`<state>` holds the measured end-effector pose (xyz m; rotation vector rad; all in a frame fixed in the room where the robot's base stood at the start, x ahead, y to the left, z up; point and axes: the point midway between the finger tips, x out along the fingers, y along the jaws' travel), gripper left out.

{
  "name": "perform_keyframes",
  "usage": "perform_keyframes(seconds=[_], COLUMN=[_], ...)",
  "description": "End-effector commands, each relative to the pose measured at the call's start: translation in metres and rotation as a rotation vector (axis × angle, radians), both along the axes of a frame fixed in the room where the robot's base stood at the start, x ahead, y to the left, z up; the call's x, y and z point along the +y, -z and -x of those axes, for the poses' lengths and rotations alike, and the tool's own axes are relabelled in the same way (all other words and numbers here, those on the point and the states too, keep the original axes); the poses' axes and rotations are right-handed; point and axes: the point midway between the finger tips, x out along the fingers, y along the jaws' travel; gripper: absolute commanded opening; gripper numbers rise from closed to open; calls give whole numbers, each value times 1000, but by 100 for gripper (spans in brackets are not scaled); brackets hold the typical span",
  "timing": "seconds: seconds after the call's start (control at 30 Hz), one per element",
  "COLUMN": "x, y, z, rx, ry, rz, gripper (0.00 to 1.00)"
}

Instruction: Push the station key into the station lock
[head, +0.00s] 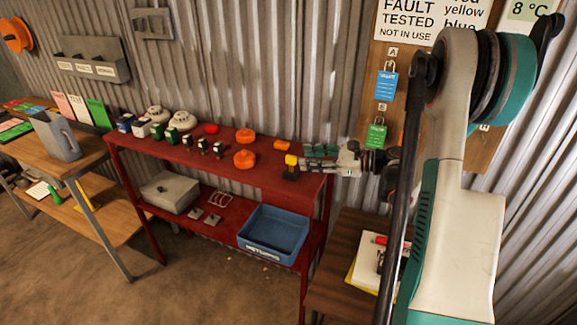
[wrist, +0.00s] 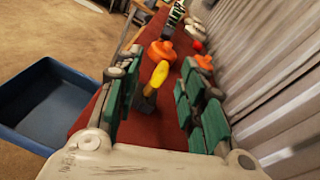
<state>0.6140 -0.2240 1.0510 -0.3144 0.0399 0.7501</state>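A small thing with a yellow top and a dark lower part (head: 291,167) stands at the right end of the red bench; it may be the station key or lock, but I cannot tell which. My gripper (head: 318,152) is just to its right, its green-padded fingers pointing at it. In the wrist view my gripper (wrist: 161,72) is open, with a wide gap and nothing pinched. The yellow-topped thing (wrist: 157,77) shows in that gap, seemingly at or just beyond the fingertips. No separate key and lock can be made out.
The red bench (head: 140,150) carries orange discs (head: 245,159) and several small boxes beyond the yellow-topped thing. A blue bin (head: 273,232) sits on its lower shelf. The corrugated wall (wrist: 262,90) runs close behind. A tag board (head: 400,60) hangs at right.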

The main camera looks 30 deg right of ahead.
Motion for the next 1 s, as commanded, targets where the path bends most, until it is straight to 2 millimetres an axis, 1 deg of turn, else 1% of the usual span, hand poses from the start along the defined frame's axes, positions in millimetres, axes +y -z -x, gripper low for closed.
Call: perform_keyframes(seconds=[0.03, 0.1, 0.2, 0.3, 0.37, 0.43, 0.7, 0.83, 1.0], x=[-18, -35, -50, -55, -53, -46, -15, -6, -2], y=[9, 16, 22, 25, 26, 26, 26, 26, 25], z=[9, 20, 32, 37, 34, 26, -13, -24, -30], rx=[15, 34, 52, 60, 63, 65, 64, 64, 64], ry=[32, 59, 83, 92, 92, 90, 90, 91, 92], rz=[-70, -160, -250, -295, -306, -308, -305, -305, -304], gripper=[37, 37, 37, 37, 37, 37, 37, 37, 37])
